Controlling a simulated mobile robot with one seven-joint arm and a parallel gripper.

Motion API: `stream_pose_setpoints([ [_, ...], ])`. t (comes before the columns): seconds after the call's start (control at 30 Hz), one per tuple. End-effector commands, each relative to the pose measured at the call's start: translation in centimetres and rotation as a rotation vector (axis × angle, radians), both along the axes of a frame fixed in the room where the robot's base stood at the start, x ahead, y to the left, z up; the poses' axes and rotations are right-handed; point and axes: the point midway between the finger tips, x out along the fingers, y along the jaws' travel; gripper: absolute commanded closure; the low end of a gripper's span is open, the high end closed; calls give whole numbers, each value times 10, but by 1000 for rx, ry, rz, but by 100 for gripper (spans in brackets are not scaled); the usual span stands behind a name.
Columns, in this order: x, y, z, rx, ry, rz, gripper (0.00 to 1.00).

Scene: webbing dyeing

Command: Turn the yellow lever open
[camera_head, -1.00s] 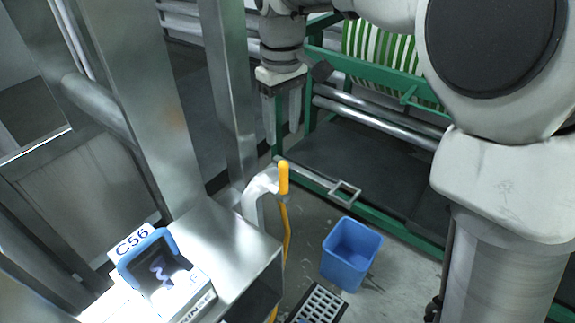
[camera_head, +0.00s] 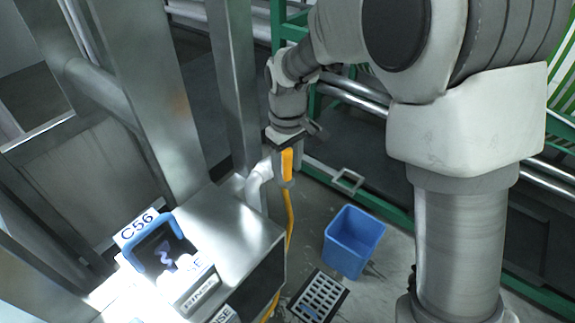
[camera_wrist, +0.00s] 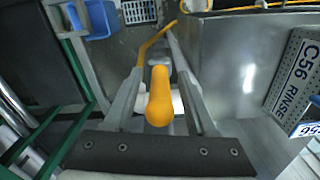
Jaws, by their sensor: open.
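The yellow lever (camera_head: 287,163) stands at the top of a pale bent pipe (camera_head: 258,182) beside the steel cabinet. My gripper (camera_head: 284,165) has come down over the lever, and its fingers partly hide it in the head view. In the wrist view the yellow lever (camera_wrist: 159,98) lies between the two spread fingers of my gripper (camera_wrist: 152,80), with a gap on each side. The gripper is open and holds nothing. Whether a finger touches the lever cannot be told.
A steel cabinet (camera_head: 240,235) with a C56 sign (camera_head: 136,229) stands at the left. A blue bin (camera_head: 352,241) and a floor grate (camera_head: 318,297) are on the floor to the right. Green rails (camera_head: 385,208) and a steel post (camera_head: 232,85) stand behind.

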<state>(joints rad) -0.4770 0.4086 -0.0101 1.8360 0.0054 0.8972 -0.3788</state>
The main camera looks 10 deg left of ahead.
Motion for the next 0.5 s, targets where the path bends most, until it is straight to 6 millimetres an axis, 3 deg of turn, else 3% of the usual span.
stream_pose_setpoints([
  [0.13,0,0,0,0,0,0,43],
  [0.43,0,0,0,0,0,0,97],
  [0.5,0,0,1,0,0,0,100],
])
